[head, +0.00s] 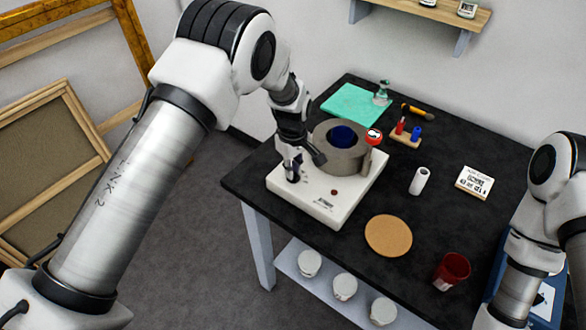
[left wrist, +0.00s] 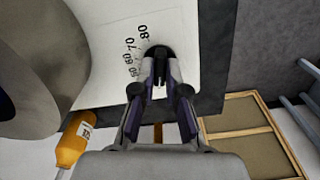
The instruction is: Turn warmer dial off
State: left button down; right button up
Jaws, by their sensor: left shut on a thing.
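The warmer (head: 315,205) is a white box on the black table, with a thick grey ring-shaped holder (head: 352,160) and a dark blue pot (head: 343,136) inside it. My left gripper (head: 291,172) is low at the warmer's left corner. In the left wrist view my left gripper (left wrist: 160,82) is shut on the black dial (left wrist: 160,51), whose top lies between the fingertips. Printed numbers up to 80 curve along the dial's left side on the white panel (left wrist: 105,60). The fingers hide the dial's pointer, so its setting cannot be read. My right gripper is out of view.
A red-capped item (head: 374,136) is by the grey holder. A cork mat (head: 388,235), red cup (head: 451,270), white roll (head: 419,180) and sign (head: 474,182) are on the table's right part. A teal mat (head: 350,103) lies behind. Bare table shows in front of the warmer.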

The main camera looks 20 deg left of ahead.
pick_arm(q)
jog(key=c, duration=1.2)
grip_release()
notch_tip(320, 180, up, 12)
jog(key=shift+a+f, duration=0.1)
